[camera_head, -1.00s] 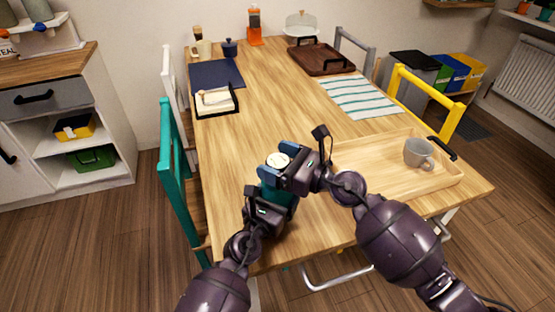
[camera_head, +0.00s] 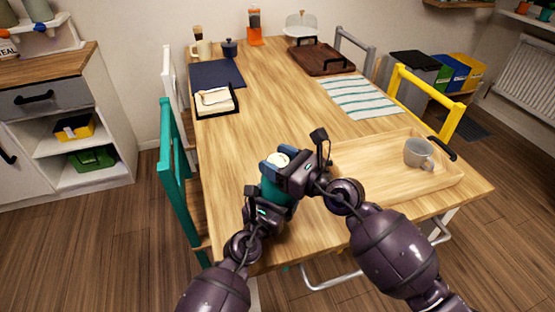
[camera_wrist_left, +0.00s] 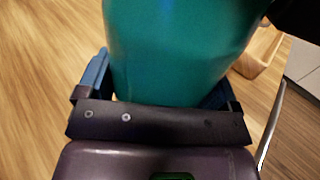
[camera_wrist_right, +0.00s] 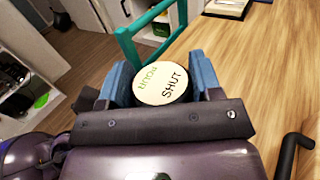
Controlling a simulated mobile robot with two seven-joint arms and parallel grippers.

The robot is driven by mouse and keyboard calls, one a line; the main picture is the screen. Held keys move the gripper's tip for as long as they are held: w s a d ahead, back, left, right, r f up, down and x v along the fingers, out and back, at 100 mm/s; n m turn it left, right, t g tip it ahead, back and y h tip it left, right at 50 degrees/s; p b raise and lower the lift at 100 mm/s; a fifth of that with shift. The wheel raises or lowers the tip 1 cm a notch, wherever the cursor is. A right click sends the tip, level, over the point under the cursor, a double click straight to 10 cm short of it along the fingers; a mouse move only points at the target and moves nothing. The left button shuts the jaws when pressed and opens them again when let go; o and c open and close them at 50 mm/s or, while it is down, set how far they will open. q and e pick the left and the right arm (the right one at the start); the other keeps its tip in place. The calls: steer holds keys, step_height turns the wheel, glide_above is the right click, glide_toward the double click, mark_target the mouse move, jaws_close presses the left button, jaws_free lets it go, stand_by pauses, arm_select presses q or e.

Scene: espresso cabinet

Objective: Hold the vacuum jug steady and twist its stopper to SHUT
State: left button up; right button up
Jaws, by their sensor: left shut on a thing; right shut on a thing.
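The teal vacuum jug (camera_head: 277,192) stands upright near the front edge of the table; its body fills the upper middle of the left wrist view (camera_wrist_left: 180,45). My left gripper (camera_wrist_left: 155,88) is shut on the jug's body, a blue finger on each side. The jug's round stopper (camera_head: 279,159) has a cream top with a dark rim. In the right wrist view the stopper (camera_wrist_right: 161,84) shows POUR in green and SHUT in black. My right gripper (camera_wrist_right: 162,82) is shut around the stopper, its blue fingers on opposite sides.
A wooden tray (camera_head: 375,185) with a grey mug (camera_head: 418,153) lies right of my right gripper. A napkin holder (camera_head: 216,101), dark blue mat (camera_head: 217,73) and striped cloth (camera_head: 360,97) lie farther back. A teal chair (camera_head: 174,165) stands left. The table's middle is clear.

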steer(key=shift+m+t+h, duration=0.9)
steer(key=shift+t, duration=0.2)
steer(key=o, duration=0.9)
steer(key=v, duration=1.2)
